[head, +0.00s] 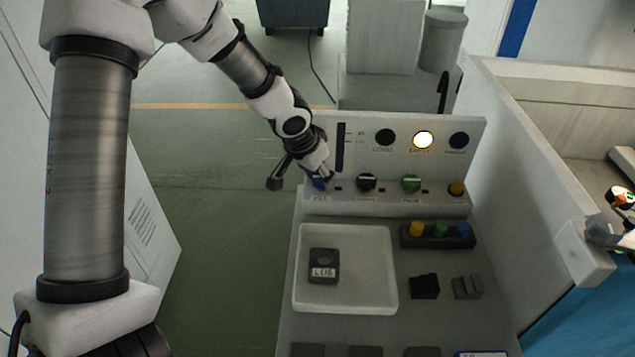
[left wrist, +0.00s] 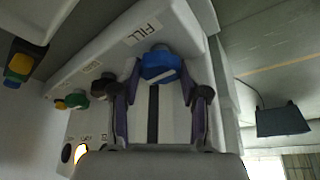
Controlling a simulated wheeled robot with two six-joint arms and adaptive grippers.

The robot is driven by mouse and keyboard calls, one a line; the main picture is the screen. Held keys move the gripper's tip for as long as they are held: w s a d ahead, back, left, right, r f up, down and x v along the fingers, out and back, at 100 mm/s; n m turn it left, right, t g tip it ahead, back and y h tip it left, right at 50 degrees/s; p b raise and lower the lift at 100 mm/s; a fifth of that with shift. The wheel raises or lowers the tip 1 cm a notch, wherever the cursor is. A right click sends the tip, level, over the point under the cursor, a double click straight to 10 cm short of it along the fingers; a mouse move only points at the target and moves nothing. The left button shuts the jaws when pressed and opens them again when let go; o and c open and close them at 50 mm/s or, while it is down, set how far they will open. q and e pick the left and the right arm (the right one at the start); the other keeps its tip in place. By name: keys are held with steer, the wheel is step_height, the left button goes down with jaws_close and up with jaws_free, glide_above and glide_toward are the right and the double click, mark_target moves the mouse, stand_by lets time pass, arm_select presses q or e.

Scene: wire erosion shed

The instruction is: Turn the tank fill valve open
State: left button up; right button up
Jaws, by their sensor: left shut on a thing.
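The tank fill valve is a blue knob (left wrist: 160,65) on the sloped ledge of the white panel (head: 400,128), beside a label reading FILL (left wrist: 143,30). In the head view the blue knob (head: 319,183) is the leftmost of the row, partly covered by my gripper. My left gripper (head: 320,176) reaches down to it, and in the left wrist view its fingers (left wrist: 160,82) stand on either side of the knob, shut on it. A dark gauge slot (head: 341,147) stands just above. My right gripper is not in view.
Black (head: 367,182), green (head: 411,184) and yellow (head: 456,189) knobs sit right of the blue one. One lamp (head: 423,140) is lit between two dark ones. A white tray (head: 391,300) holds a dark labelled block (head: 323,266). A rack of coloured caps (head: 438,242) stands beside it.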

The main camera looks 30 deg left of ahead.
arm_select(q)
steer(key=n+y+b, duration=0.1)
steer(key=n+b, duration=0.1)
steer(key=b, duration=0.2)
steer(key=n+y+b, duration=0.1)
steer(key=n+b, duration=0.2)
steer(key=b, duration=0.1)
steer(key=n+y+b, duration=0.1)
steer(key=n+b, duration=0.1)
steer(key=b, duration=0.2)
steer(key=shift+w+d+f+n+g+b, duration=0.2)
steer(key=shift+d+n+g+b, duration=0.1)
steer(key=shift+d+n+b, duration=0.1)
steer(key=shift+w+r+n+y+b, duration=0.1)
steer(key=shift+n+y+b, duration=0.3)
steer(key=shift+n, duration=0.5)
steer(key=shift+d+n+g+b, duration=0.1)
steer(key=shift+n+g+b, duration=0.35)
steer(key=shift+n, duration=0.45)
steer(key=n+g, duration=0.1)
steer(key=n, duration=0.1)
steer(key=shift+w+r+n+y, duration=0.1)
steer(key=shift+r+n+y, duration=0.05)
steer(key=shift+n+y, duration=0.2)
steer(key=shift+w+n+g+y, duration=0.1)
steer(key=shift+n+g+y, duration=0.25)
steer(key=shift+n, duration=0.8)
steer(key=o, duration=0.7)
steer(key=shift+o, duration=0.9)
